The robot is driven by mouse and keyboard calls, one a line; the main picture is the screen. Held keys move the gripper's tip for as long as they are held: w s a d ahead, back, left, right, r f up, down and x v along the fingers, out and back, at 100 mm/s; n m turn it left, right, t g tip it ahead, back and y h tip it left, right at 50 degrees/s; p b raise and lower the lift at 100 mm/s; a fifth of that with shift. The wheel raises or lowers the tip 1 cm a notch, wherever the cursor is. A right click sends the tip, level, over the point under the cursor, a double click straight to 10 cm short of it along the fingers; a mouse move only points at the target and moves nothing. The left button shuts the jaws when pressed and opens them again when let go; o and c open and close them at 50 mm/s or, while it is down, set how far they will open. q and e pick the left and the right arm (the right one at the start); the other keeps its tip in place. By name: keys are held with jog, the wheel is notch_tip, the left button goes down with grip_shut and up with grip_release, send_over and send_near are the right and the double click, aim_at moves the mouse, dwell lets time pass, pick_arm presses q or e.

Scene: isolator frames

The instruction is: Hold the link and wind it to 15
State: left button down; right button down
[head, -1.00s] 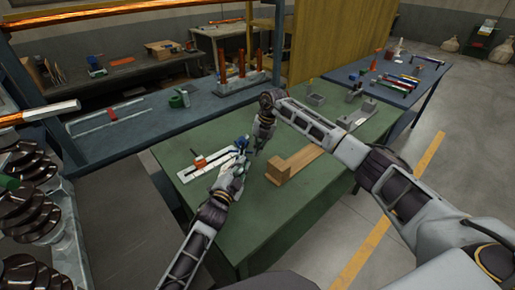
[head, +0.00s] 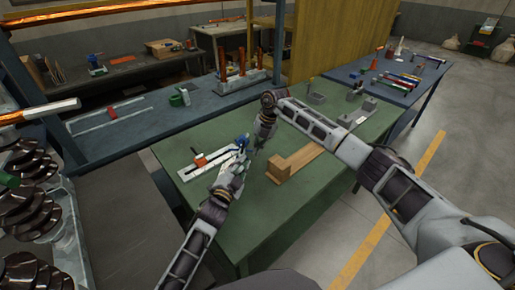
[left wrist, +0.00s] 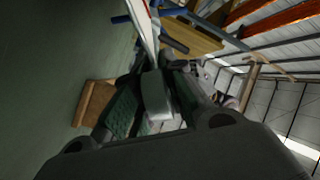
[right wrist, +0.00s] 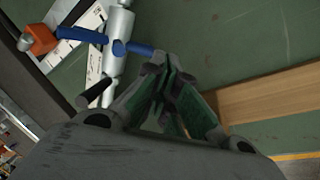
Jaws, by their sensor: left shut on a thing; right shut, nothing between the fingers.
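The link is a silver cylinder with blue arms (right wrist: 118,42); in the head view its blue part (head: 242,141) shows beside my grippers. It lies over a white scale plate (head: 190,172) with an orange block (head: 199,159); the block also shows in the right wrist view (right wrist: 38,40). My left gripper (head: 238,163) is shut on the link's near end, which shows as a pale grey piece between the fingers (left wrist: 155,95). My right gripper (right wrist: 162,75) is shut and empty, its fingertips close beside a blue arm; contact cannot be told. The scale numbers are unreadable.
The green table (head: 275,215) carries a wooden L-shaped block (head: 292,165) right of the grippers. Grey metal parts (head: 355,118) stand farther back. A blue bench (head: 140,130) lies behind on the left. The table's front is clear.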

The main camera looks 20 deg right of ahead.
jog(key=shift+s+d+f+t+y, duration=0.15)
jog(key=shift+s+f+t+y, duration=0.2)
jog(key=shift+f+y, duration=0.35)
dwell(0.5)
jog(key=shift+s+f, duration=0.2)
jog(key=shift+f, duration=0.05)
jog(key=shift+s+f+m+t+y, duration=0.2)
jog(key=shift+f+m+t+y, duration=0.2)
jog(key=shift+y, duration=0.5)
jog(key=shift+f+y, duration=0.3)
jog(key=shift+f, duration=0.05)
jog(key=shift+a+f, duration=0.25)
jog(key=shift+f, duration=0.3)
jog(key=shift+w+r, duration=0.1)
